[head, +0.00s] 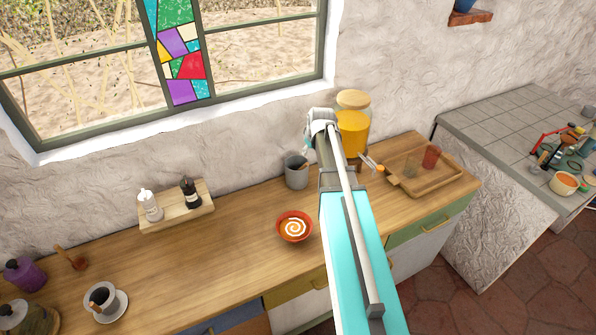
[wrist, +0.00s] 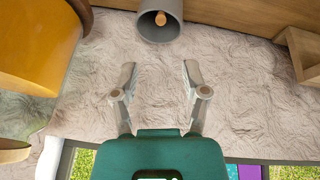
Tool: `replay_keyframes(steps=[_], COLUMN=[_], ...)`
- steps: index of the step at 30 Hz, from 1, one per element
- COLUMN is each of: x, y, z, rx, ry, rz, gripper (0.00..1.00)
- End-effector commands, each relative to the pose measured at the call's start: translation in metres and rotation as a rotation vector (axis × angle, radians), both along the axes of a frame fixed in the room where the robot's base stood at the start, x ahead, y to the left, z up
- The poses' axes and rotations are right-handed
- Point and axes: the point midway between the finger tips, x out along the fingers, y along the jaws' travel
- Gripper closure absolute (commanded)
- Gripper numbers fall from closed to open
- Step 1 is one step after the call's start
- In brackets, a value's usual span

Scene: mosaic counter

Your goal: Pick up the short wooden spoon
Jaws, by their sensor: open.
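A grey cup (head: 297,178) stands at the back of the wooden counter, left of my arm in the head view. A wooden piece (head: 301,165) shows at its mouth. In the wrist view the grey cup (wrist: 148,33) is at the top, with a rounded wooden end (wrist: 160,18) inside; I cannot tell whether this is the short spoon. My gripper (wrist: 158,76) is open and empty, apart from the cup, with the wall behind its fingers. In the head view my arm hides the fingers. Another wooden utensil (head: 71,259) stands at the counter's far left.
A yellow jar (head: 353,132) with a wooden lid stands close to my arm. A wooden tray (head: 452,178) is at the right.

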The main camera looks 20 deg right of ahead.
Motion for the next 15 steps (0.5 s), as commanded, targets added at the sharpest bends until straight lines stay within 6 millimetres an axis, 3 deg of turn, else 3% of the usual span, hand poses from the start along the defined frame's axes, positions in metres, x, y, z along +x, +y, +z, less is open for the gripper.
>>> replay_keyframes(steps=[15], x=[0.01], y=[-0.006], z=[-0.029], rx=[0.0], ry=[0.0], rz=[-0.008], gripper=[0.42])
